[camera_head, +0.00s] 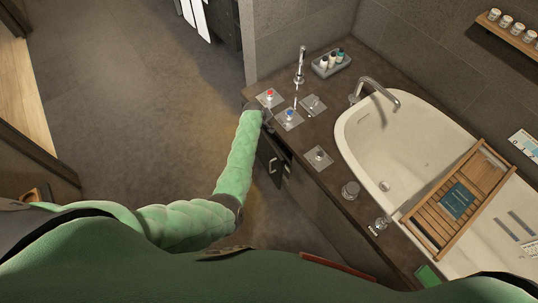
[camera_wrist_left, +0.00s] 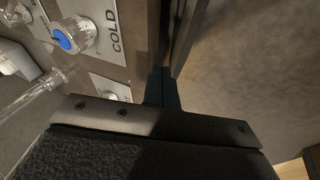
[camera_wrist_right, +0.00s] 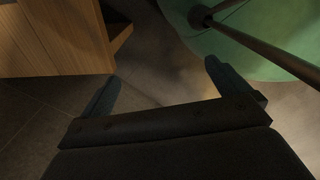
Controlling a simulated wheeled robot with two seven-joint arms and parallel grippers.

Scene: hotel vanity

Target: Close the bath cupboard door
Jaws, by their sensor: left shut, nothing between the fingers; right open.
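The bath cupboard (camera_head: 318,205) is the dark front under the bath counter. Its door (camera_head: 264,160) has a metal handle and looks partly open, with a dark gap under the counter edge; my arm hides part of it. My left gripper (camera_head: 262,112) is at the far end of the door, by the counter edge. In the left wrist view my left gripper (camera_wrist_left: 162,86) is shut and empty, its tips close to the thin edge of a dark panel (camera_wrist_left: 182,35); I cannot tell whether they touch. My right gripper (camera_wrist_right: 160,88) is open and empty, near a wooden piece of furniture.
The counter (camera_head: 330,130) carries taps with a red and a blue knob (camera_head: 289,114), a bottle tray (camera_head: 331,63) and the bathtub (camera_head: 385,145) with a wooden rack. The floor (camera_head: 140,110) to the left is clear. Wooden furniture (camera_wrist_right: 60,40) stands beside my right gripper.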

